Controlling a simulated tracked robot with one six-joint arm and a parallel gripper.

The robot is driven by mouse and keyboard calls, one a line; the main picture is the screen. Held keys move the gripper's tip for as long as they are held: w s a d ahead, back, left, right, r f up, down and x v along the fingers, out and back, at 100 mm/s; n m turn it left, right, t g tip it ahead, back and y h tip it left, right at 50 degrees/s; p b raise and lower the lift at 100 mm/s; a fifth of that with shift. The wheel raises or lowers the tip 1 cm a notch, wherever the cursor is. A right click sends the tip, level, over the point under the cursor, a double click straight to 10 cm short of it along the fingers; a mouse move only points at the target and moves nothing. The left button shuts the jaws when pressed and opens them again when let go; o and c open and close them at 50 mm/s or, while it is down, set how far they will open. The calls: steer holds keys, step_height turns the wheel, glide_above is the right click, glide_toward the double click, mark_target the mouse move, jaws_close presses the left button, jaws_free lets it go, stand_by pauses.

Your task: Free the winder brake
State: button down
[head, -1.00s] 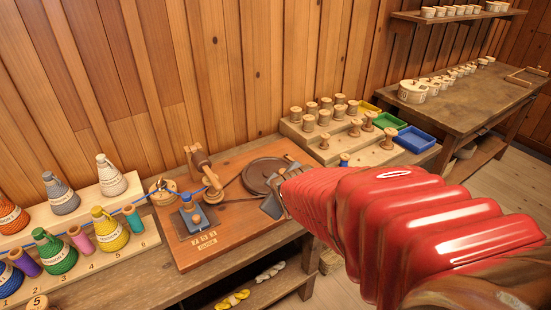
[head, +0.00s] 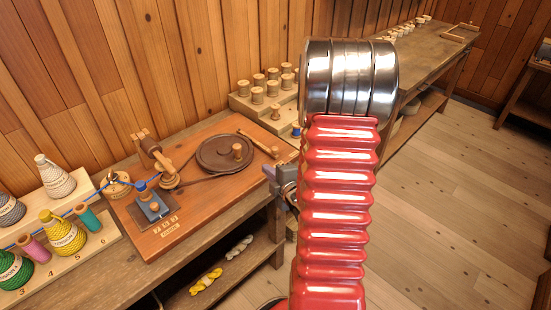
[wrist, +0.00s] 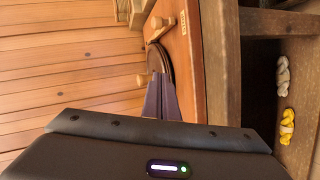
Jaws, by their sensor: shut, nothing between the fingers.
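The winder is a brown board (head: 190,225) on the bench. It carries a dark round wheel (head: 215,158) with an upright wooden knob (head: 237,151). A short wooden lever (head: 258,145) lies right of the wheel and may be the brake; it also shows in the wrist view (wrist: 167,23), beside a small label too small to read. My gripper (head: 272,173) is shut and empty at the board's right edge, in front of the lever, apart from it as far as I can tell. In the wrist view the closed fingers (wrist: 160,95) overlap the wheel (wrist: 158,62).
A blue yarn (head: 80,207) runs from the cone rack to a blue block (head: 151,205) on the board. Wooden spools (head: 257,95) stand on a stepped rack behind my arm. Yellow yarn (head: 206,281) lies on the lower shelf. The floor at right is clear.

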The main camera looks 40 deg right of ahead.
steer(key=s+d+f+n+t+h, duration=0.1)
steer(key=s+d+f+t, duration=0.1)
steer(key=s, duration=0.4)
steer(key=shift+f+t, duration=0.35)
steer(key=shift+t, duration=0.15)
glide_toward(276, 158)
steer(key=w+a+r, duration=0.2)
steer(key=w, duration=0.1)
steer(key=w+a, duration=0.1)
steer(key=shift+w+a+r, duration=0.25)
steer(key=shift+w+r, duration=0.05)
steer(key=shift+r, duration=0.1)
steer(key=w+d, duration=0.2)
steer(key=shift+d+f, duration=0.1)
steer(key=shift+d, duration=0.3)
steer(key=shift+w+d, duration=0.2)
steer(key=shift+d, duration=0.3)
steer(key=shift+w, duration=0.1)
